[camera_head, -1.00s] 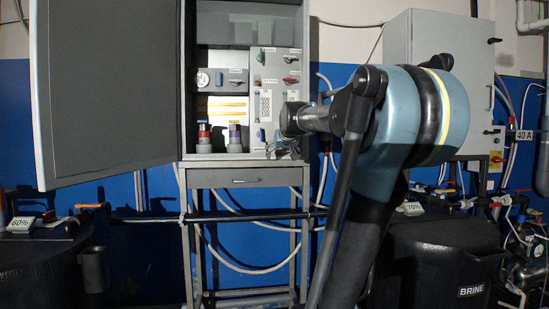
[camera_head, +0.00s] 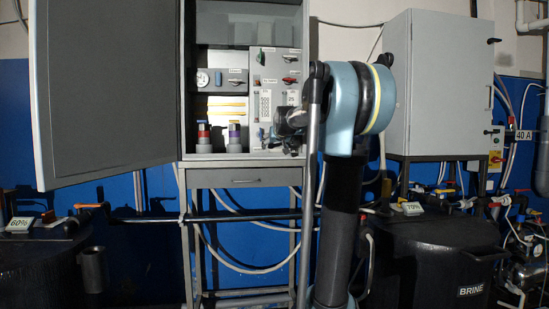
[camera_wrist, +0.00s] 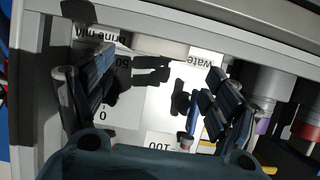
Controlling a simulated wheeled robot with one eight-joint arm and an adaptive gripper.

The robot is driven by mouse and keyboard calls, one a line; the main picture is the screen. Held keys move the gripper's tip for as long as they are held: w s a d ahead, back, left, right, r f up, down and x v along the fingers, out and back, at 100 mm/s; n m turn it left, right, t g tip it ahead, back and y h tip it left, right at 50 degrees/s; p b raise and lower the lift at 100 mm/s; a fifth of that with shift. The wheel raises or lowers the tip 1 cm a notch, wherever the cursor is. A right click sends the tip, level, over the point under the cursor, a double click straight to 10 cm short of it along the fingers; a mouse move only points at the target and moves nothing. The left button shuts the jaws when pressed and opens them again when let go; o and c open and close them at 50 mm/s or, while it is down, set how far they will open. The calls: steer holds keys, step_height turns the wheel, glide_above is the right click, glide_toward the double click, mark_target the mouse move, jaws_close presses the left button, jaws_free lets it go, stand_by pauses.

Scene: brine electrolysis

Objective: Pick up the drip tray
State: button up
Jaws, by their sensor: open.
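I cannot pick out the drip tray with certainty. A pale rounded bar (camera_wrist: 150,44) shows beyond my fingers in the wrist view, at the foot of a white labelled panel (camera_wrist: 160,105). I cannot tell whether it is the tray. My gripper (camera_wrist: 158,95) is open, with its dark fingers spread left and right before this panel. Nothing shows held between them. In the head view, my gripper (camera_head: 288,140) is at the lower right of the open grey cabinet (camera_head: 245,60). My arm hides part of that corner there.
A red-banded fitting (camera_head: 203,135) and a purple-banded fitting (camera_head: 235,135) stand on the cabinet floor, left of my gripper. The cabinet door (camera_head: 105,90) hangs open to the left. A drawer (camera_head: 240,178) is below. A black brine tank (camera_head: 440,265) stands at right.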

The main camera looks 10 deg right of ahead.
steer(key=shift+d+x, duration=0.2)
steer(key=shift+x, duration=3.65)
steer(key=shift+f, duration=0.1)
steer(key=shift+c, duration=0.6)
steer(key=c, duration=1.1)
